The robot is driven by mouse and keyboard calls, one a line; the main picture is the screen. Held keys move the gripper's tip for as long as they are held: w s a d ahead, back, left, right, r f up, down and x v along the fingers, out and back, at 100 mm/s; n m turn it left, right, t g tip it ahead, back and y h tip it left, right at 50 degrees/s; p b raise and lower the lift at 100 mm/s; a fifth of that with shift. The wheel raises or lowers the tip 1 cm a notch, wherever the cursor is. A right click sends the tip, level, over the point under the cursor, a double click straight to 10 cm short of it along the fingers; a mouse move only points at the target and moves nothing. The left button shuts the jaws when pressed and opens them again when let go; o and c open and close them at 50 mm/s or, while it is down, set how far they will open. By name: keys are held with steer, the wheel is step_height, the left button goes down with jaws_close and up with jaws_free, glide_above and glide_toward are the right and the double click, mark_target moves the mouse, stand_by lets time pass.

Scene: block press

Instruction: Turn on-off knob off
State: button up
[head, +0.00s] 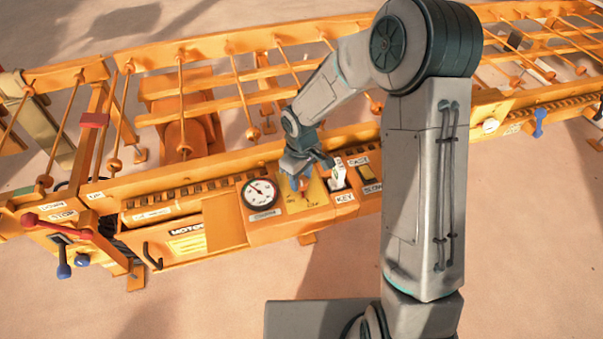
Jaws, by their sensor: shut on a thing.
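The yellow plate (318,188) of the on-off knob lies on the orange control panel, between a round gauge and the key switch. Small lettering on the plate is too small to read surely. My gripper (301,181) reaches down over this plate from above and is shut on the on-off knob. The jaws hide most of the knob, so its pointing direction cannot be told.
The round gauge (260,193) is close on the left. The key switch (338,177) and the switch marked slow (365,174) are close on the right. An orange rail frame (220,53) with upright rods stands behind. Red and blue levers (63,245) stick out at far left.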

mark_target(301, 180)
steer(key=shift+r+n+p, duration=0.1)
steer(key=shift+n+p, duration=0.3)
steer(key=shift+n, duration=0.7)
steer(key=shift+w, duration=0.1)
steer(key=o, duration=1)
step_height(301, 180, up, 14)
steer(key=shift+f+p, duration=0.1)
steer(key=shift+p, duration=1)
